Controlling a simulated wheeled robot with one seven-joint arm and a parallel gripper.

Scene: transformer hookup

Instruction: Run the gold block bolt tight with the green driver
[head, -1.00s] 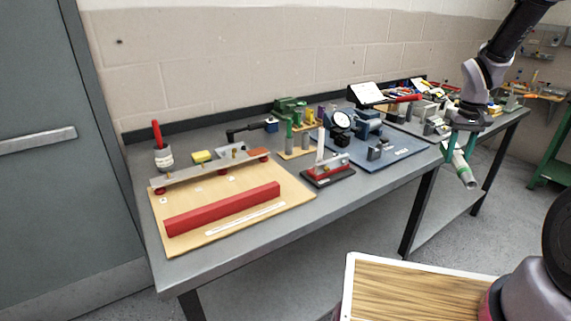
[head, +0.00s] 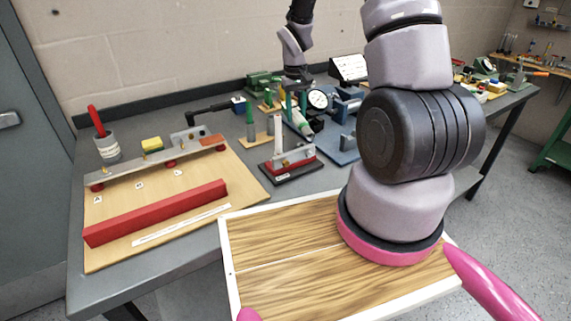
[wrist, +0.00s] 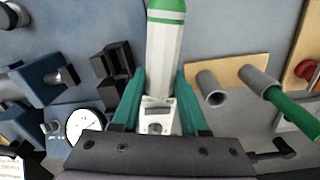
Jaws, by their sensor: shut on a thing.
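My gripper (head: 296,98) with teal fingers is shut on the green driver (head: 301,122), a white body with green bands. In the wrist view the driver (wrist: 165,55) points away between the teal fingers (wrist: 157,100). In the head view it is tilted, above the bench beside the dial gauge. Gold bolts, one of them here (head: 144,158), stand along a grey bar (head: 120,173) on the wooden board at the left. I cannot tell which bolt is the block bolt. The gripper is well right of them.
A red bar (head: 155,212) lies on the board. A dial gauge (head: 318,100), a black-based red fixture (head: 290,165) and a wooden holder (head: 260,139) crowd the bench. In the wrist view, one holder tube (wrist: 210,88) is empty. A cup (head: 107,147) stands back left.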

